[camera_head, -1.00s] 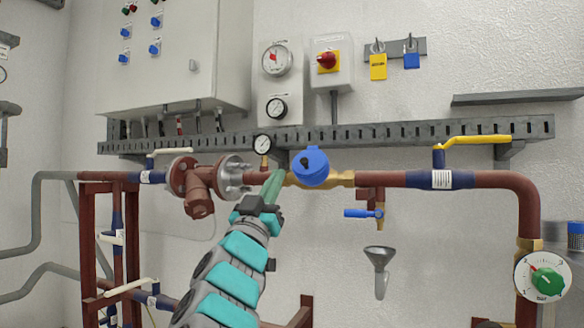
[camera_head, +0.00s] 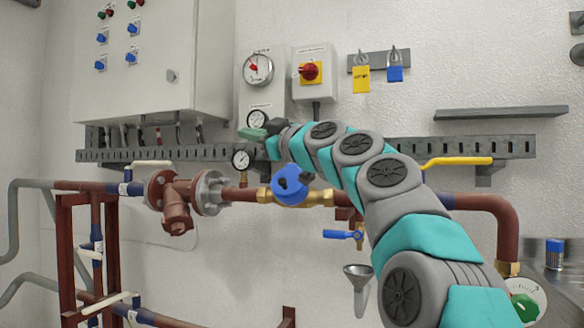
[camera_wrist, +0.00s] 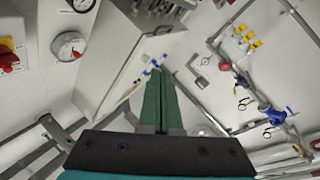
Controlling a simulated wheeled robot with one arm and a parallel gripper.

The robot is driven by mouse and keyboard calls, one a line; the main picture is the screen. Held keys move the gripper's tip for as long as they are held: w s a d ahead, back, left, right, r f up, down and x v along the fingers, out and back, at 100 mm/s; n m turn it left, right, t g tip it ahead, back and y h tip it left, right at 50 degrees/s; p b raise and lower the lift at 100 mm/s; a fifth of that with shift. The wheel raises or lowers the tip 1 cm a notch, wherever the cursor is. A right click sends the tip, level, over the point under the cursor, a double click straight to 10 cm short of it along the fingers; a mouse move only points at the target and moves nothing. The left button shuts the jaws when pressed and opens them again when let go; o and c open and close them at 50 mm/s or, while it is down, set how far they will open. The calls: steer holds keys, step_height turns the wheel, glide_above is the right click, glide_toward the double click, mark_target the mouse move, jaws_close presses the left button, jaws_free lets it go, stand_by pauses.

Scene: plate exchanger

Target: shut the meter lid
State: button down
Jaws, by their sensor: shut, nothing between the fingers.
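The blue water meter (camera_head: 290,186) sits on a brass fitting in the horizontal brown pipe. Its front shows as a round blue face with a small dark mark, and no dial shows. At this size I cannot tell whether its lid lies fully flat. My gripper (camera_head: 252,133) has green fingers, shut and empty. It is up and left of the meter in the picture, apart from it, just below the small wall gauge. My arm reaches in from the lower right, passing right of the meter. In the wrist view the shut fingers (camera_wrist: 160,88) point toward the grey cabinet; the meter is not clearly identifiable there.
A grey cabinet (camera_head: 155,60) hangs at the upper left. A slotted cable tray (camera_head: 110,144) runs behind my arm. A pressure gauge (camera_head: 241,159) rises from the pipe close to the meter. A red knob (camera_head: 310,71) is above; a funnel (camera_head: 358,273) is below.

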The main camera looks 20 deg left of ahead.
steer(key=d+n+g+p, duration=0.2)
steer(key=d+n+g, duration=0.2)
steer(key=d, duration=0.4)
steer(key=n+g+h, duration=0.1)
steer(key=n+h, duration=0.1)
steer(key=n, duration=0.1)
glide_toward(282, 182)
steer(key=s+d+r, duration=0.2)
steer(key=s+r, duration=0.2)
steer(key=r, duration=0.1)
steer(key=w+a+f+p, duration=0.1)
steer(key=a, duration=0.2)
steer(key=w+a+f, duration=0.2)
steer(key=a, duration=0.1)
steer(key=w+a+f+p, duration=0.1)
steer(key=w+a, duration=0.1)
steer(key=a, duration=0.1)
steer(key=shift+w+a+f+p, duration=0.1)
steer(key=shift+a+f+p, duration=0.15)
steer(key=shift+f+p, duration=0.1)
steer(key=shift+w+d+f+b, duration=0.1)
steer(key=shift+w+f+b, duration=0.4)
steer(key=shift+b, duration=0.2)
